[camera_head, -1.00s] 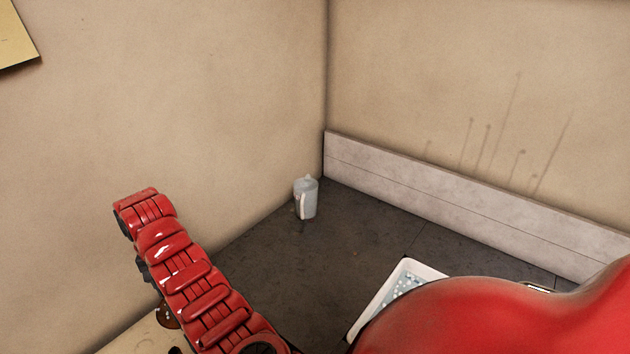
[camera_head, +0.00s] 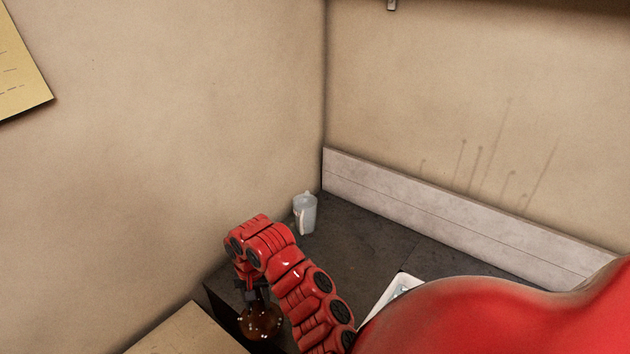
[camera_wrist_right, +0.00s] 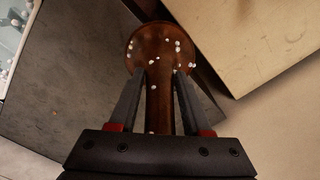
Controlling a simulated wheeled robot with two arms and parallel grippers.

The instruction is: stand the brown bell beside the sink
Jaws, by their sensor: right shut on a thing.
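The brown bell (camera_head: 262,323) is held in my right gripper (camera_head: 256,293), low in the head view by the counter's near left corner. In the right wrist view the bell's flared brown end (camera_wrist_right: 158,48) points away from me, dotted with white specks. The right gripper's fingers (camera_wrist_right: 160,84) are closed on its narrow stem. I cannot tell how high the bell is over the counter. The white sink (camera_head: 388,296), with bluish suds, is mostly hidden behind a large red shape. Its edge also shows in the right wrist view (camera_wrist_right: 25,25). My left gripper is not in view.
The dark counter (camera_head: 365,235) has bare room between the sink and the left wall. A grey-white jug (camera_head: 305,214) stands near its back corner. A pale backsplash (camera_head: 440,210) runs along the right wall. A tan surface (camera_head: 190,332) lies at bottom left.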

